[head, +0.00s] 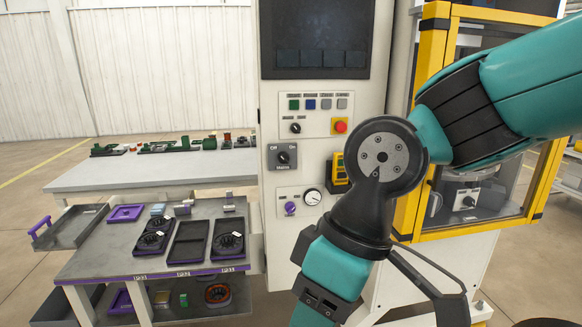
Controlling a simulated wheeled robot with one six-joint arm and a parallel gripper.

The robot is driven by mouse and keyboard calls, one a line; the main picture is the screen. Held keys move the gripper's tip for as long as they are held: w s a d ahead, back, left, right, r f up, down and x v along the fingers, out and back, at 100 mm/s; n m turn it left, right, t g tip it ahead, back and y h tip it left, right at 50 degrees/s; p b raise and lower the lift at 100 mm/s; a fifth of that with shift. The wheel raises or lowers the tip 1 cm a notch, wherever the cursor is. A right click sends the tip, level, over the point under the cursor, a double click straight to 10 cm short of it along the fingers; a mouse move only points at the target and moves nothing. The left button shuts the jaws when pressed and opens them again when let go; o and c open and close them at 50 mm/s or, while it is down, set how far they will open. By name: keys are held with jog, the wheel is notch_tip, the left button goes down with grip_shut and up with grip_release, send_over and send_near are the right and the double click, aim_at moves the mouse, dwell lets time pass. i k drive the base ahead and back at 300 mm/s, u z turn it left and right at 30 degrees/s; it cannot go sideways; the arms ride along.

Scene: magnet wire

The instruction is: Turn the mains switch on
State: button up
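The mains switch (283,158) is a dark rotary knob on a grey plate on the front of the light grey control cabinet (352,97). The plate reads Off at upper left, On at upper right and Mains below. The knob is too small to tell which way it points. My arm crosses the right side of the head view, in front of the cabinet, with its nearest black joint to the right of the switch. The switch is not covered. My gripper's fingers do not show in this view.
Above the switch are coloured buttons, a small knob (295,128) and a red emergency button (340,126). Below are a purple knob (290,208) and a dial (312,197). A yellow-framed enclosure (424,60) stands right. A bench (130,176) and a tray cart (85,268) stand left.

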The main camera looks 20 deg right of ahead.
aim_at(283, 158)
jog(key=u, duration=0.7)
jog(key=i, duration=0.5)
jog(key=z, duration=0.15)
